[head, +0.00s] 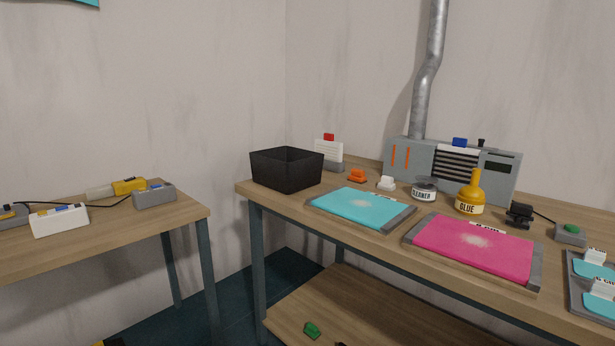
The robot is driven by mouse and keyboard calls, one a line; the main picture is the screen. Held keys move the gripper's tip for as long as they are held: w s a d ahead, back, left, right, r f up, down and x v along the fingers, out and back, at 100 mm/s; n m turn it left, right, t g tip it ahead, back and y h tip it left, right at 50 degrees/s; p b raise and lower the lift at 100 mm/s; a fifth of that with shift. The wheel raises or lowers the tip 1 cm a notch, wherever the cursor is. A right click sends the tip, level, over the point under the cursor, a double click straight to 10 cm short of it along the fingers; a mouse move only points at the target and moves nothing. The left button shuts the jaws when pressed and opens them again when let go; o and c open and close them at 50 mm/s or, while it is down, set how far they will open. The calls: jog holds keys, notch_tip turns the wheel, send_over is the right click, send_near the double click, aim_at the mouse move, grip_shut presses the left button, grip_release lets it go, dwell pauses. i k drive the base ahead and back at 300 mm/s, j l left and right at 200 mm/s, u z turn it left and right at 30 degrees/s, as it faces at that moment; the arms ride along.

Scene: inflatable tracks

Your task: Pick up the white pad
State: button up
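A small white piece with a raised top (387,183), which looks like the white pad, sits on the right wooden workbench (290,208). It stands behind the turquoise sheet, between a similar orange piece (357,175) and the round cleaner tin (424,190). It is small in the picture, so its exact shape is hard to tell. Nothing visibly covers it. My gripper is not in view.
A black open box (287,168) stands at the bench's left end. A turquoise sheet (350,208) and a pink sheet (495,253) lie in front. A yellow glue bottle (470,195) and a grey machine (408,160) stand behind. A gap separates the left table (150,226).

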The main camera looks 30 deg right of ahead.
aim_at(386, 183)
jog(key=i, duration=0.55)
jog(key=i+j, duration=0.15)
jog(key=i, duration=0.35)
jog(key=i+l+z, duration=0.15)
jog(key=z, duration=0.25)
jog(key=i+z, duration=0.75)
jog(key=i+j+z, duration=0.15)
jog(key=z, duration=0.25)
jog(key=i+z, duration=0.35)
jog(key=i+j, duration=0.05)
jog(key=i, duration=0.05)
